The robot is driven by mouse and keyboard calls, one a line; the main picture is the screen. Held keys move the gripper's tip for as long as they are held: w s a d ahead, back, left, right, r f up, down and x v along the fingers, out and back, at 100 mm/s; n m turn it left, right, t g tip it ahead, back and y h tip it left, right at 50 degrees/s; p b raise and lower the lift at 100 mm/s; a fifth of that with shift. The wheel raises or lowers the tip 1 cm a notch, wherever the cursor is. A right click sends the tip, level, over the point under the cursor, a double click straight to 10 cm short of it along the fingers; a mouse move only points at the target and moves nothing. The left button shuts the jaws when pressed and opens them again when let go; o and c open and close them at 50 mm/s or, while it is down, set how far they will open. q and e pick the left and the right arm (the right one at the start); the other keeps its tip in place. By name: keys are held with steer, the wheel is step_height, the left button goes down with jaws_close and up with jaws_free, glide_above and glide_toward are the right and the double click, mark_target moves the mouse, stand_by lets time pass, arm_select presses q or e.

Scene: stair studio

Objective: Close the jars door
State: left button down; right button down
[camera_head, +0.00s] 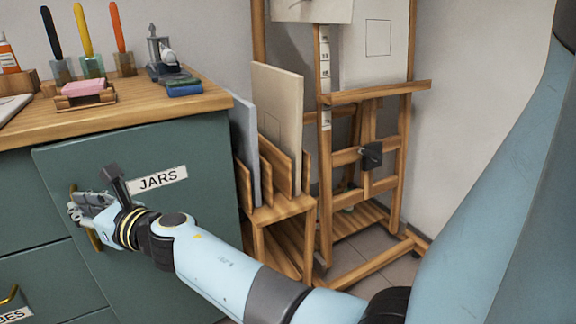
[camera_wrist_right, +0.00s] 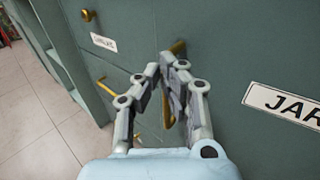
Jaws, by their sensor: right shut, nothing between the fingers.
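The jars door (camera_head: 150,230) is a dark green cabinet front with a white JARS label (camera_head: 157,180). It looks flush or nearly flush with the cabinet; I cannot tell whether a small gap is left. Its brass handle (camera_head: 92,235) is partly hidden behind my right gripper (camera_head: 78,210), which is shut and empty at the door's left side. In the right wrist view the gripper (camera_wrist_right: 168,75) points at the green front, the handle (camera_wrist_right: 176,48) shows behind its fingers and the label (camera_wrist_right: 290,105) is at the right. My left gripper is out of view.
The wooden worktop (camera_head: 130,110) above holds brush pots, a pink block (camera_head: 84,88) and a blue block (camera_head: 184,88). A wooden rack (camera_head: 280,210) with boards and an easel (camera_head: 365,150) stand right of the cabinet. Drawers (camera_head: 40,285) are at the left.

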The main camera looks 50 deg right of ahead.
mark_target(67, 195)
steer(key=w, duration=0.3)
steer(key=shift+w+d+b, duration=0.25)
steer(key=shift+b, duration=0.1)
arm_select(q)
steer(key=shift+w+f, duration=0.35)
arm_select(e)
steer(key=shift+w+d+r, duration=0.1)
steer(key=shift+w+d, duration=0.1)
steer(key=shift+w, duration=0.25)
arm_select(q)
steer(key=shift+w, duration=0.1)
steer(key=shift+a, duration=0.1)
